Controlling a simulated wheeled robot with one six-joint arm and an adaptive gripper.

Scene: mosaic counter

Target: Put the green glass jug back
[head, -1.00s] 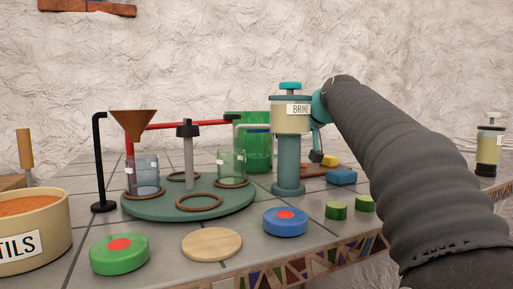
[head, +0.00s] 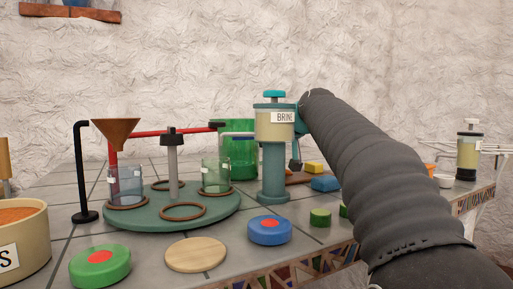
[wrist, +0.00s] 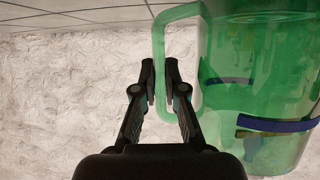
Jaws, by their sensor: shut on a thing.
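The green glass jug (head: 239,160) is upright at the back of the counter, partly hidden behind the teal BRINE dispenser (head: 273,172). Its see-through body fills the right of the wrist view (wrist: 222,50), with its handle on the left side. In the wrist view my gripper (wrist: 161,82) is closed on the upright bar of that handle. In the head view the dispenser and my arm hide most of my gripper. I cannot tell whether the jug's base touches the counter.
A round green stand (head: 225,212) with glass cups, a copper funnel (head: 115,132) and a red bar are left of the jug. A blue puck (head: 270,230), a green puck (head: 100,265) and a wooden disc (head: 196,254) lie in front. A yellow block (head: 314,167) is right of the dispenser.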

